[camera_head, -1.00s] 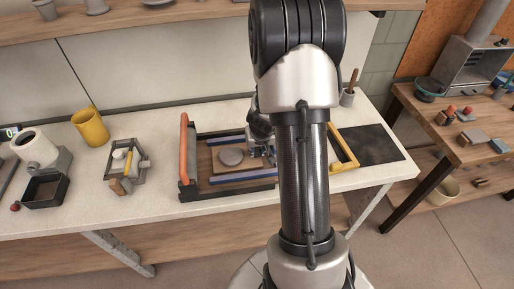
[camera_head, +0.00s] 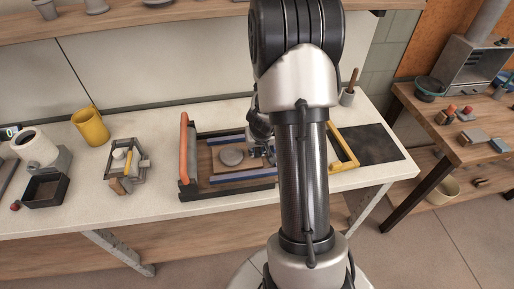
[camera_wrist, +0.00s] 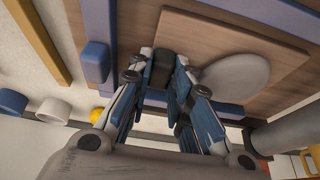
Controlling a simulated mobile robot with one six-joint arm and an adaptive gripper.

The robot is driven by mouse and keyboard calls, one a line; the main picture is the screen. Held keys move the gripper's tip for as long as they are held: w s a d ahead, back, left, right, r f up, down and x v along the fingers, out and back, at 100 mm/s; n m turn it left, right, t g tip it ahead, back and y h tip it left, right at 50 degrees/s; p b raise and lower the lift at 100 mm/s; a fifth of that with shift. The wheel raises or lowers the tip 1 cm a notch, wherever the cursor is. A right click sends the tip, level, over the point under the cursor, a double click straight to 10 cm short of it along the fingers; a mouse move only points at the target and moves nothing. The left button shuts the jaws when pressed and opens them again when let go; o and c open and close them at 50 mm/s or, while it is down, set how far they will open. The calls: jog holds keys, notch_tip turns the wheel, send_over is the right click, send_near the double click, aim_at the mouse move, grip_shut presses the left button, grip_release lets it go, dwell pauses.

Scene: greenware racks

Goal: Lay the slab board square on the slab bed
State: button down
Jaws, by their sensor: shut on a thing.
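The slab board (camera_head: 222,169) is a brown wooden board carrying a round grey clay slab (camera_head: 231,157). It is within the slab bed (camera_head: 205,190), a dark-framed wooden bed with blue rails, in the head view. My gripper (camera_head: 262,153) is at the board's right side, partly hidden by my arm. In the wrist view, my gripper (camera_wrist: 163,75) is shut at the board's edge, beside the grey slab (camera_wrist: 236,76).
A yellow frame (camera_head: 344,150) and a dark mat (camera_head: 370,144) lie to the right. A small rack (camera_head: 126,160), yellow mug (camera_head: 91,126) and dark box (camera_head: 45,190) stand left. The front counter strip is clear.

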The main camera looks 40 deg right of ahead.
jog(key=c, duration=1.4)
grip_release()
jog(key=shift+o, duration=0.3)
jog(key=shift+o, duration=0.9)
jog(key=shift+r, duration=0.1)
jog(key=shift+p+v, duration=1.75)
jog(key=shift+v, duration=1.2)
jog(key=shift+a, duration=0.1)
